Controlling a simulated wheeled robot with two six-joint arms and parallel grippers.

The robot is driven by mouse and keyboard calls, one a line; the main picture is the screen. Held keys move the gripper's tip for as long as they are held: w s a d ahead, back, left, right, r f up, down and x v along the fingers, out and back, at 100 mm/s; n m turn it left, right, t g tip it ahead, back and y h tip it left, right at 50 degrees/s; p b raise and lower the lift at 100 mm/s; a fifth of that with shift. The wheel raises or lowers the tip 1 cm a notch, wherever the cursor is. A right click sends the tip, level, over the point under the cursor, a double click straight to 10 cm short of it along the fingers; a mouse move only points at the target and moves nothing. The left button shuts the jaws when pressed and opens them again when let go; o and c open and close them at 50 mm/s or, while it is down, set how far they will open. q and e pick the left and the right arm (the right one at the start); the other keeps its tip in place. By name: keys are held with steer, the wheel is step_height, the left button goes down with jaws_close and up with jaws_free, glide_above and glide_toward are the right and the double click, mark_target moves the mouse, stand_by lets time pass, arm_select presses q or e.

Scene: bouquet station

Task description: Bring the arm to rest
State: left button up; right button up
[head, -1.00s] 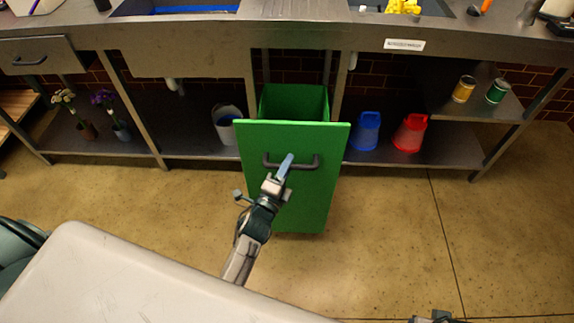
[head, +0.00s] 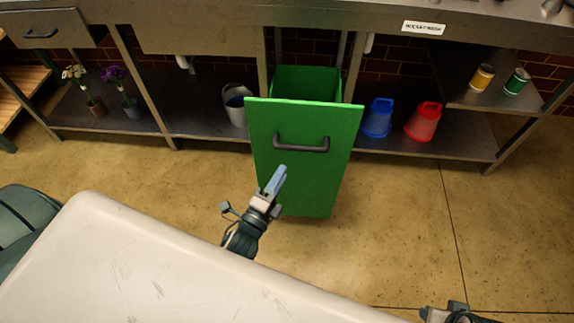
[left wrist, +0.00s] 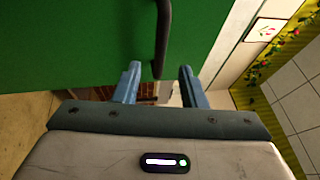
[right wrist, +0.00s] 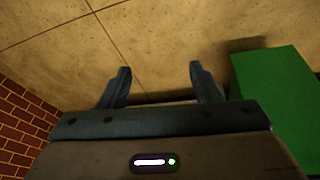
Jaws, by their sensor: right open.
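My left gripper (head: 277,180) is in front of the green pull-out bin's front panel (head: 290,185), below and clear of its dark handle (head: 302,147). In the left wrist view the two fingers (left wrist: 158,86) are apart with nothing between the tips, and the handle (left wrist: 162,35) is ahead of them. My right gripper (head: 446,313) only partly shows at the bottom right of the head view. In the right wrist view its fingers (right wrist: 162,82) are apart and empty above the floor.
The green bin stands pulled out from under the metal counter (head: 200,38). A blue bucket (head: 378,118), a red bucket (head: 424,121) and a grey bucket (head: 236,107) sit on the lower shelf. Potted flowers (head: 95,103) stand at left. The floor at right is clear.

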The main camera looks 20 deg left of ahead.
arm_select(q)
steer(key=shift+s, duration=0.45)
arm_select(e)
steer(key=shift+s+r, duration=0.1)
steer(key=shift+r, duration=0.15)
arm_select(q)
steer(key=shift+f, duration=0.1)
